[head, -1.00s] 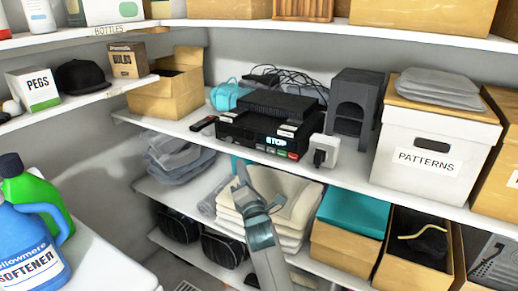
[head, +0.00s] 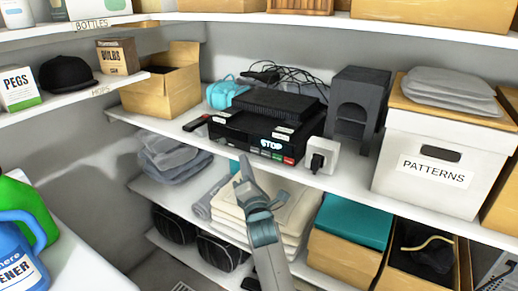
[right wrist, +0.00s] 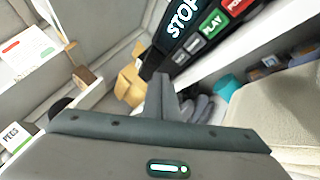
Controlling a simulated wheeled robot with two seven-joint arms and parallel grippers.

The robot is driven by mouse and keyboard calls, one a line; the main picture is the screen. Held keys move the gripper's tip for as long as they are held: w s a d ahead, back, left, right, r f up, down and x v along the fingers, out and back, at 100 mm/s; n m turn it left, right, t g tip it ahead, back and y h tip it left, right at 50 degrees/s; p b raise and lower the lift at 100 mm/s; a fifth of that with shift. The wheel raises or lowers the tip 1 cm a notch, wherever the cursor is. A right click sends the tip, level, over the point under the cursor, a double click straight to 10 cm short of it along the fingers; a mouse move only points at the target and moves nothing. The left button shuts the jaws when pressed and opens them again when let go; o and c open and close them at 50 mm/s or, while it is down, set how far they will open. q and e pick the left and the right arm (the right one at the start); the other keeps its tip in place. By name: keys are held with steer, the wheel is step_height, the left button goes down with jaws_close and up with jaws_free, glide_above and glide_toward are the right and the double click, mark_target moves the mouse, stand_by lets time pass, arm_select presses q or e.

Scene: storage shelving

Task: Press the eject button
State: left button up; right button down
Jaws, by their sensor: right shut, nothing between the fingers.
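The black player (head: 236,137) sits on the middle shelf, with a lit STOP display (head: 271,144) and a row of small buttons on its front. In the right wrist view the player (right wrist: 171,50) shows at the top, with a green PLAY button (right wrist: 212,24), a red button (right wrist: 236,5) partly cut off, and pale buttons beside them. I cannot make out a button marked eject. My right gripper (head: 243,164) is shut and empty, below and in front of the player, apart from it. Its fingers (right wrist: 163,88) also show in the right wrist view. My left gripper is out of view.
A white plug adapter (head: 322,155) stands right of the player, and a dark arched box (head: 355,85) behind it. A remote (head: 196,123) lies at the left. A PATTERNS box (head: 425,130) stands further right.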

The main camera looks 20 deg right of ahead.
mark_target(255, 151)
steer(key=shift+w+d, duration=0.85)
steer(key=shift+d, duration=0.25)
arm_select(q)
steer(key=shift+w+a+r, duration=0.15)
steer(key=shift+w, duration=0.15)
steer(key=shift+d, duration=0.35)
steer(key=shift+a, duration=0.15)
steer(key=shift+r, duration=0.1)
arm_select(e)
steer(key=shift+w+d, duration=0.5)
steer(key=shift+d, duration=0.1)
stand_by(1.4)
arm_select(q)
steer(key=shift+p, duration=0.3)
arm_select(e)
steer(key=shift+s+a, duration=0.1)
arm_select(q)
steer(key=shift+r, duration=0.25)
arm_select(e)
steer(key=shift+s+a, duration=0.45)
steer(key=shift+a, duration=0.05)
